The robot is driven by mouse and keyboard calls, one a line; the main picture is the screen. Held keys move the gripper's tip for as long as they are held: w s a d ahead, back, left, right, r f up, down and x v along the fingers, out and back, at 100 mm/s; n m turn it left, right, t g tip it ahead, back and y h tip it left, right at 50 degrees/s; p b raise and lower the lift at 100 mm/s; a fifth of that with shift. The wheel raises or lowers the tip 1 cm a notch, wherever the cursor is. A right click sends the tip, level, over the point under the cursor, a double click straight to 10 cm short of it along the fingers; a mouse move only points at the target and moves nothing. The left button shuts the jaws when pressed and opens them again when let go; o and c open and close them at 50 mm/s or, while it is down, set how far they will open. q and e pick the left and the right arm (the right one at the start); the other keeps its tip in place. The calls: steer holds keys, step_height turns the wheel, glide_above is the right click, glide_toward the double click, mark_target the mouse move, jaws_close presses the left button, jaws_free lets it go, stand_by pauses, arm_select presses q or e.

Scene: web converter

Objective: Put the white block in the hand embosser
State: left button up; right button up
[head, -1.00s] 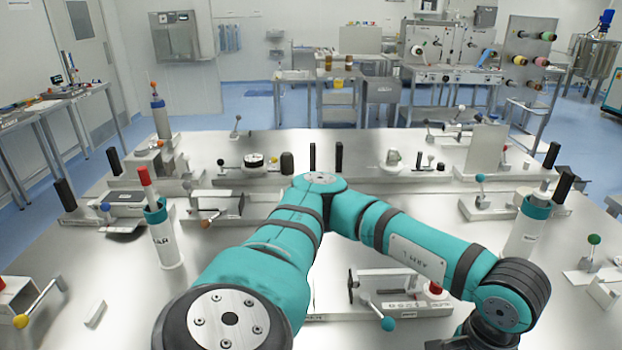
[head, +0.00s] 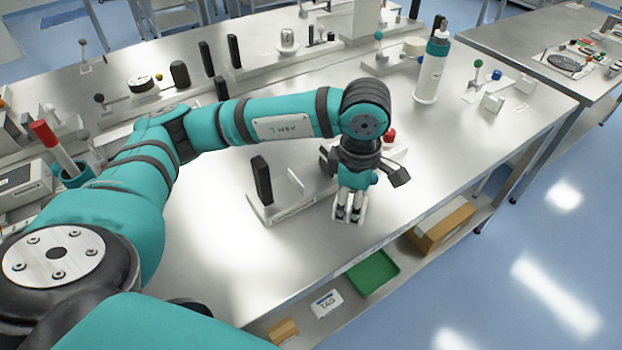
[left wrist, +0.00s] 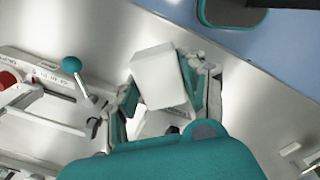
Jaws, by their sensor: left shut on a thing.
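My left gripper (head: 350,210) points down over the bench near its front edge. It is shut on the white block (left wrist: 160,78), which sits tilted between the fingers in the left wrist view. In the head view the block is hard to make out behind the fingers. A white bench device with a teal ball lever (left wrist: 72,66) and a red part (left wrist: 8,80) is left of the gripper in the wrist view. Its red knob (head: 389,135) shows behind my wrist in the head view. I cannot read its label, so I cannot tell if it is the hand embosser. My right gripper is not in view.
A low device with a black upright handle (head: 262,180) stands just left of the gripper. A white bottle with a teal collar (head: 431,68) stands farther back right. A green tray (head: 372,272) and a cardboard box (head: 440,228) are on the lower shelf.

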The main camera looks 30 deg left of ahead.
arm_select(q)
steer(key=n, duration=0.3)
steer(key=w+n, duration=0.1)
steer(key=n, duration=0.1)
steer(key=shift+d+f, duration=0.1)
steer(key=shift+f, duration=0.2)
steer(key=shift+w+f+n, duration=0.1)
steer(key=shift+w+n, duration=0.1)
steer(key=shift+n, duration=1)
steer(key=shift+w+n+b, duration=0.15)
steer(key=shift+n+b, duration=0.15)
steer(key=shift+n, duration=0.7)
steer(key=shift+w+a, duration=0.2)
steer(key=shift+a, duration=0.15)
steer(key=p, duration=0.5)
glide_above(311, 178)
steer(key=shift+s+d+f+n, duration=0.2)
steer(key=shift+d+f+n, duration=0.1)
steer(key=shift+f, duration=0.35)
steer(key=shift+w+a+f, duration=0.1)
steer(key=shift+a, duration=0.2)
step_height(311, 178, down, 3)
steer(key=shift+r+p, duration=0.1)
steer(key=shift+p, duration=1)
steer(key=shift+f, duration=0.4)
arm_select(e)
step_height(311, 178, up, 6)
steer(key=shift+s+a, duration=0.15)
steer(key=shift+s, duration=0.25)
